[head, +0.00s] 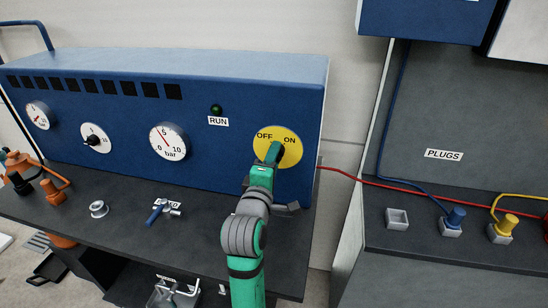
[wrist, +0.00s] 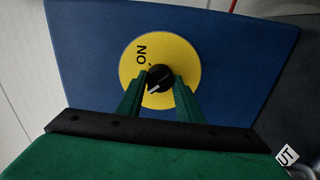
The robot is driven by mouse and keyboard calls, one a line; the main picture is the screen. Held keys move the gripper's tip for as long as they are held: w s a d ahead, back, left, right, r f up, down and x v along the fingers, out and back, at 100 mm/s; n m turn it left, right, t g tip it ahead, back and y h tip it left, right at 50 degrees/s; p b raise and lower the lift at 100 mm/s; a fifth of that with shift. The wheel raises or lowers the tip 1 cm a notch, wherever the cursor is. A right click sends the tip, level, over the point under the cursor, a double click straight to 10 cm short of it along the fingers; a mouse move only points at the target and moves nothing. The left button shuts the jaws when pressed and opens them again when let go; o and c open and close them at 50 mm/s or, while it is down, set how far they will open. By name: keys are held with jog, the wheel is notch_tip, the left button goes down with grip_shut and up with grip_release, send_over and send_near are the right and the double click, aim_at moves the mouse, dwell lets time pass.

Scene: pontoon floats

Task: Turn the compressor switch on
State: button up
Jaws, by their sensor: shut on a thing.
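The compressor switch is a yellow disc (head: 291,147) on the right of the blue panel, with OFF at its upper left and ON at its upper right. My gripper (head: 275,152) reaches its middle and hides the knob in the head view. In the wrist view the black knob (wrist: 159,78) sits between the two green fingers of my gripper (wrist: 158,84), which is shut on it. A white mark on the knob points to the lower left, off the ON word at the upper left. OFF is hidden there.
The RUN lamp (head: 216,109) looks dark green. Gauges (head: 169,142) and a black knob (head: 95,140) are on the panel's left. A blue-handled lever (head: 156,211) and a small ring (head: 98,209) are on the bench. A red cable (head: 345,174) runs right towards the plugs.

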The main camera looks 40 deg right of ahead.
jog(key=shift+w+m, duration=0.15)
jog(key=shift+m, duration=0.35)
jog(key=shift+d+m, duration=0.15)
jog(key=shift+m, duration=7.95)
jog(key=o, duration=1)
jog(key=shift+o, duration=0.2)
